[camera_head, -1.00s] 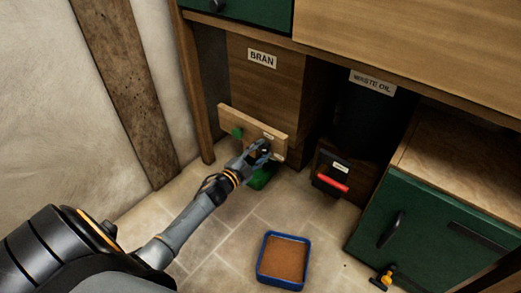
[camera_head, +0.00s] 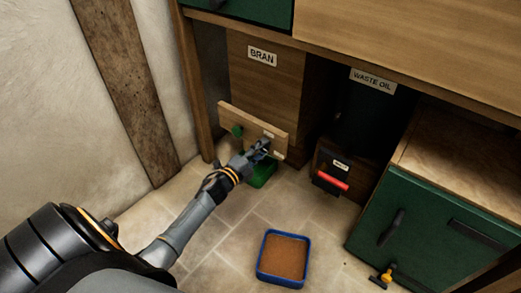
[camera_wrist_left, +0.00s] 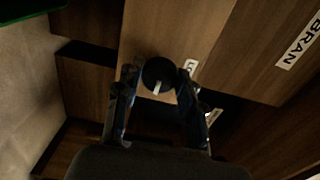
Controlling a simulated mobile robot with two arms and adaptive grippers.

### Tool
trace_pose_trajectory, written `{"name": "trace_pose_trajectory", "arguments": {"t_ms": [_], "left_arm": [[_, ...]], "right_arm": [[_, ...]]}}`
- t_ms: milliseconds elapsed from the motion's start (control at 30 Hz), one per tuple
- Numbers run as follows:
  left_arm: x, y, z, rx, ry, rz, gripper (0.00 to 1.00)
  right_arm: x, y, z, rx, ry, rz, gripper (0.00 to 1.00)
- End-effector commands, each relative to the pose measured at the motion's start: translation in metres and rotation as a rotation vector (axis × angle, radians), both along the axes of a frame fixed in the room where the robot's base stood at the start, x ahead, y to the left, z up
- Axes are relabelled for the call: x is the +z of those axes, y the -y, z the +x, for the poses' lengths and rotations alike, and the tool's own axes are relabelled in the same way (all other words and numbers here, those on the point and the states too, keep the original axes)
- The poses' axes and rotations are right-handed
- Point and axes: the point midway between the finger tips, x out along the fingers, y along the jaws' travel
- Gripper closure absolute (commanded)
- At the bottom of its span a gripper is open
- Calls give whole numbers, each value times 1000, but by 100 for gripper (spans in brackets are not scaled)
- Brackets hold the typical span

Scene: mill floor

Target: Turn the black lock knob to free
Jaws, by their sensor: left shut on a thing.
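The black lock knob (camera_wrist_left: 158,74) is round with a white mark, on a wooden board beneath the bin labelled BRAN. In the wrist view it sits between the tips of my left gripper (camera_wrist_left: 160,88), and the white mark points down toward my gripper. My left gripper (camera_head: 264,147) is shut on the knob, and in the head view its fingers mostly hide the knob. The wooden board (camera_head: 236,116) carries a green knob (camera_head: 237,131) at its left and small labels near my gripper. My right gripper is not in view.
A green object (camera_head: 263,174) lies just below my gripper. A blue tray (camera_head: 262,274) with brown contents is on the floor. A red-handled box (camera_head: 331,183) and a green cabinet (camera_head: 415,225) stand to the right. Floor at front left is clear around my arm.

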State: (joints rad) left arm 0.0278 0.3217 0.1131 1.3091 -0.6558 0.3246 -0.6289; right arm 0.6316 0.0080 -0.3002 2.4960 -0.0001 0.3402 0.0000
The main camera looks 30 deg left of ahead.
Motion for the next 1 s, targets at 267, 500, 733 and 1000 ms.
{"name": "trace_pose_trajectory", "arguments": {"t_ms": [267, 500, 733, 1000], "left_arm": [[-1, 1, -1, -3, -1, 7, 93], [-1, 1, 0, -2, -2, 6, 39], [-1, 0, 0, -1, -1, 5, 39], [-2, -1, -19, 0, -3, 4, 39]], "right_arm": [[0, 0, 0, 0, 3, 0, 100], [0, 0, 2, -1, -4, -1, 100], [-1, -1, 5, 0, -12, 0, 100], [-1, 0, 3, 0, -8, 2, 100]]}}
